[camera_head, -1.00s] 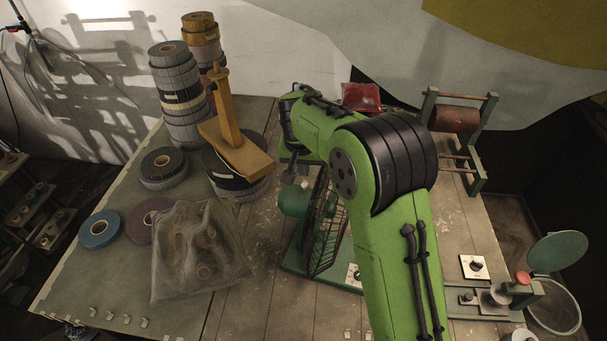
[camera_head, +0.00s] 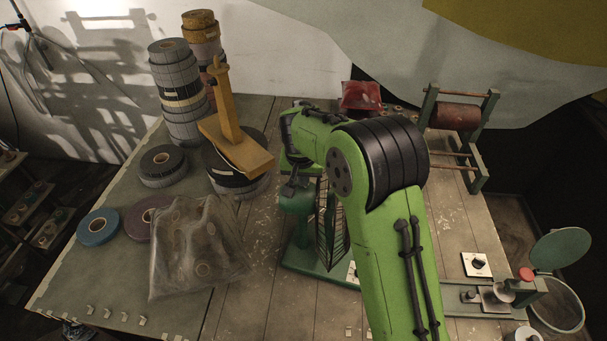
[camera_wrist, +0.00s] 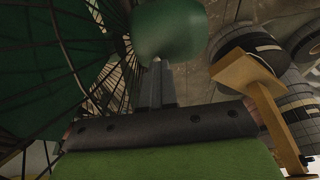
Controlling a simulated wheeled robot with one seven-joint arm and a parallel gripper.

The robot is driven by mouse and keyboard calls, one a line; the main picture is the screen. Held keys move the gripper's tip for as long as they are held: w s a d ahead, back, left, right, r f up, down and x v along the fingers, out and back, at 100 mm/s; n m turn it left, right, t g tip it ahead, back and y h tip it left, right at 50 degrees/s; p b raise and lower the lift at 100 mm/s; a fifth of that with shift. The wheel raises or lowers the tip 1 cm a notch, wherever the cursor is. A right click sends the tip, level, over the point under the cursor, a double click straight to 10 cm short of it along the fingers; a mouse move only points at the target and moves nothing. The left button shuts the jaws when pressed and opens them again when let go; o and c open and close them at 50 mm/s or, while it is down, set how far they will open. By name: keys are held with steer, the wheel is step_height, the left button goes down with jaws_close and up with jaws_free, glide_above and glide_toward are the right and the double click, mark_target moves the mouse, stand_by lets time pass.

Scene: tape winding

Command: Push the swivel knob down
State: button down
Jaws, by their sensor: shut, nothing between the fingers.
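A green desk fan stands on the table, its base (camera_head: 318,267) partly behind my arm. Its rounded motor housing (camera_head: 297,200) is at the left and its wire cage (camera_head: 333,228) at the right. In the wrist view the housing (camera_wrist: 166,28) is at the top centre and the cage (camera_wrist: 45,60) fills the left. My gripper (camera_wrist: 157,62) is shut and empty, fingertips at the edge of the housing; I cannot tell if they touch. In the head view my gripper (camera_head: 290,188) is just above the housing. I cannot make out the swivel knob, which may be hidden by my fingers.
A yellow wooden stand (camera_head: 238,150) on a tape roll is close left of my gripper. A clear plastic bag (camera_head: 195,255) lies front left. Tape stacks (camera_head: 180,100) stand behind. A red bag (camera_head: 360,95) and a roller frame (camera_head: 455,118) are at the back right.

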steer(key=shift+d, duration=0.2)
step_height(320, 180, up, 5)
steer(key=p, duration=0.3)
steer(key=shift+w+p, duration=0.1)
steer(key=shift+p, duration=0.25)
steer(key=b+v, duration=0.1)
steer(key=v, duration=0.8)
steer(key=shift+a+b, duration=0.25)
steer(key=shift+b, duration=0.05)
